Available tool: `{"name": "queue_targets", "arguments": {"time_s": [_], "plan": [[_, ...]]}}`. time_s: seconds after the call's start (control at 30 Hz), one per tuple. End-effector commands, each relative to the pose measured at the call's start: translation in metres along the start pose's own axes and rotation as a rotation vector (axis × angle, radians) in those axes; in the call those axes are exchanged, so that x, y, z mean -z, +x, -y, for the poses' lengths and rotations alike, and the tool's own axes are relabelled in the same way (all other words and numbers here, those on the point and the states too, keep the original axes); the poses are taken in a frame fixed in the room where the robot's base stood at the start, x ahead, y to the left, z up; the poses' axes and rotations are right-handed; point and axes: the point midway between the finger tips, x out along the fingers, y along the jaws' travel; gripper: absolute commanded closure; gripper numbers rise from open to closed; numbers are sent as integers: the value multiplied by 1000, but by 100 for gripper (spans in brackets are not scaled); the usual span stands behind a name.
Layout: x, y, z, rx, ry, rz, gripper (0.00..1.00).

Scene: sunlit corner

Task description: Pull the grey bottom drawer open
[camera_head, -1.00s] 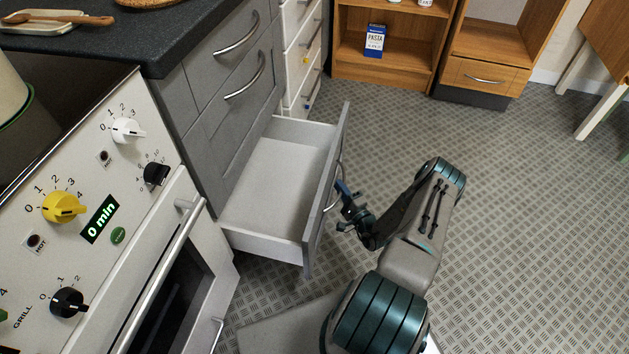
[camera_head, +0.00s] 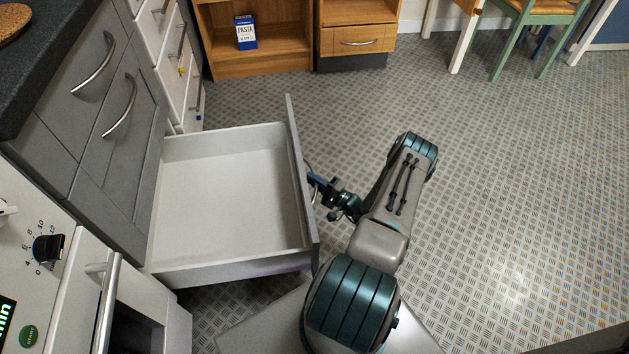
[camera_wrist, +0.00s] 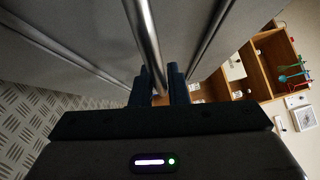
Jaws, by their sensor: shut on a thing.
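The grey bottom drawer (camera_head: 230,205) stands far out of the grey cabinet in the head view, its white inside empty. My gripper (camera_head: 316,186) is at the outer face of the drawer front, at handle height. In the wrist view the drawer's metal bar handle (camera_wrist: 146,40) runs down between my gripper's two fingers (camera_wrist: 161,82), which are shut on it. In the head view most of the handle is hidden behind the drawer front's edge.
The white oven (camera_head: 75,290) stands at the lower left beside the drawer. Wooden shelves with a pasta box (camera_head: 246,32) are at the back. A green chair (camera_head: 535,40) is at the back right. The patterned floor (camera_head: 500,190) to the right is clear.

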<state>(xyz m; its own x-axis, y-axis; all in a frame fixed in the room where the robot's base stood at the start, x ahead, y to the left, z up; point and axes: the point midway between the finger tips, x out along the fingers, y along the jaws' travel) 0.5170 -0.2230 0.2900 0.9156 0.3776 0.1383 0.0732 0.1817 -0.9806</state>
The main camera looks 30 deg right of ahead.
Motion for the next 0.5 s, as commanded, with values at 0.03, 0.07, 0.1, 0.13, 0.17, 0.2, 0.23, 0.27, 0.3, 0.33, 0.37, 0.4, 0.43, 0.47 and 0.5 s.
{"name": "queue_targets", "arguments": {"time_s": [0.03, 0.07, 0.1, 0.13, 0.17, 0.2, 0.23, 0.27, 0.3, 0.33, 0.37, 0.4, 0.43, 0.47, 0.5], "plan": [[-1, -1, -1, -3, 2, 2, 100], [-1, -1, -1, -3, 2, 2, 100], [0, -2, -1, -2, 2, 1, 100], [0, -2, -1, -2, 1, 0, 100], [0, -2, -1, -2, 1, -1, 100], [0, -2, 0, -2, 1, -1, 100], [1, -2, 0, -2, 1, -1, 78], [1, -2, 0, -2, 1, -2, 69], [1, -2, 0, -2, 1, -2, 64], [1, -2, 0, -2, 0, -2, 64], [1, -2, 0, -2, 0, -2, 64], [1, -2, 0, -1, 0, -2, 64], [1, -2, 0, -1, 0, -3, 64], [1, -2, 0, -1, 0, -3, 64], [1, -2, 0, -1, -1, -3, 64]]}}
